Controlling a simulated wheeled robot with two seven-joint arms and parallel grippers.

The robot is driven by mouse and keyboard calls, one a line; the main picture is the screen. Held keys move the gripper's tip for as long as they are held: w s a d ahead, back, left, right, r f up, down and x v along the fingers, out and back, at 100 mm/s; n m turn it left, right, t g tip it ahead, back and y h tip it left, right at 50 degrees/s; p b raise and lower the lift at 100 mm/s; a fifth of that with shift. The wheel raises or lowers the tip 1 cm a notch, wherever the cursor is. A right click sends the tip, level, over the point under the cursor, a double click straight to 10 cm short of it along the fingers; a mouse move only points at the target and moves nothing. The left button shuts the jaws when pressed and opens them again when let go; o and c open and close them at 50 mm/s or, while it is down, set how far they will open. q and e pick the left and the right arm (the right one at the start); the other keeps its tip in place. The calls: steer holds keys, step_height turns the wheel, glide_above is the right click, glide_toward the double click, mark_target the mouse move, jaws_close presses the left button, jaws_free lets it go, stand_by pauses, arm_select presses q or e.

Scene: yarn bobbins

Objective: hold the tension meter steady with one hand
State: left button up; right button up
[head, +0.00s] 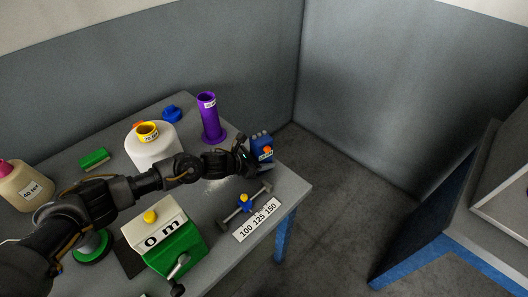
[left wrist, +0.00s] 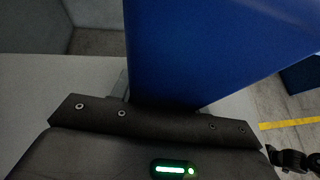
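The tension meter appears to be the blue block (head: 263,146) with small grey pegs on top, an orange part and a white label. It stands upright near the far right corner of the table. My left gripper (head: 243,155) is at its left side. In the left wrist view the blue body (left wrist: 200,45) rises close in front of the palm, and a grey finger piece (left wrist: 120,86) lies against its left edge. The gripper appears shut on it; the fingertips are mostly hidden. My right gripper does not show in the head view.
A purple tube (head: 210,118), a white bobbin (head: 153,147) and a blue piece (head: 172,113) stand behind my arm. A green-and-white box (head: 170,238) with a crank, a grey bar stand (head: 233,215) and a number label (head: 258,220) are in front. The table's right edge is near.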

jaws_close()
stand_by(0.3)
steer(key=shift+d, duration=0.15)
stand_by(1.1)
